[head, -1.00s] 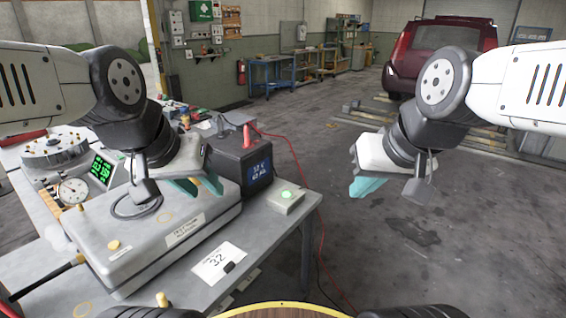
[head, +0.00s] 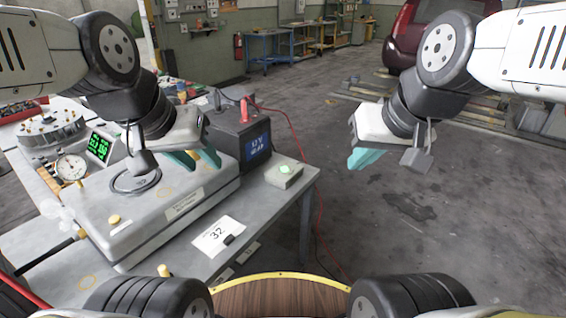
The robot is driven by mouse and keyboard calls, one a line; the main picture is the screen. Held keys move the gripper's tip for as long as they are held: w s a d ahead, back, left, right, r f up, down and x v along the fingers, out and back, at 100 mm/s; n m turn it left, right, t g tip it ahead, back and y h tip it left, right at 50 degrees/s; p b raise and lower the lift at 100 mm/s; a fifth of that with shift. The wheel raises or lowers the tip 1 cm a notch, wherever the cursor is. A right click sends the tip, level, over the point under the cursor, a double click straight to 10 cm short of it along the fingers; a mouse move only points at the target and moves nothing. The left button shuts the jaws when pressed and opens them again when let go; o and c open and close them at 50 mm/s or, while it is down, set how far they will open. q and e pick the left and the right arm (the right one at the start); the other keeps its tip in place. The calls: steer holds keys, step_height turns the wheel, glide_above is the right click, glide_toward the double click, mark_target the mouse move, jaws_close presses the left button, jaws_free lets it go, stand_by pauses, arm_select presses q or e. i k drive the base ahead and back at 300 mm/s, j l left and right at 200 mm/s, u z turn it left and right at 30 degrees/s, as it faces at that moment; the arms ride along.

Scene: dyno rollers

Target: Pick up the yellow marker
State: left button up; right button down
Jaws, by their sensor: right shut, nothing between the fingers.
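I cannot single out a yellow marker for certain. A small yellow upright piece (head: 165,270) shows at the near edge of the grey table, too small to identify. A round yellow knob (head: 114,219) sits on the grey case. My right gripper (head: 366,153) is over open floor to the right of the table, shut and empty.
The grey case (head: 155,215) fills much of the table (head: 275,208). A dark box with a blue display (head: 225,140), a small box with a green light (head: 284,175) and a white card marked 32 (head: 218,236) are near its right side. A red cable (head: 297,160) runs to the floor.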

mark_target(163, 270)
steer(key=k+j+u, duration=0.1)
steer(key=u, duration=1.2)
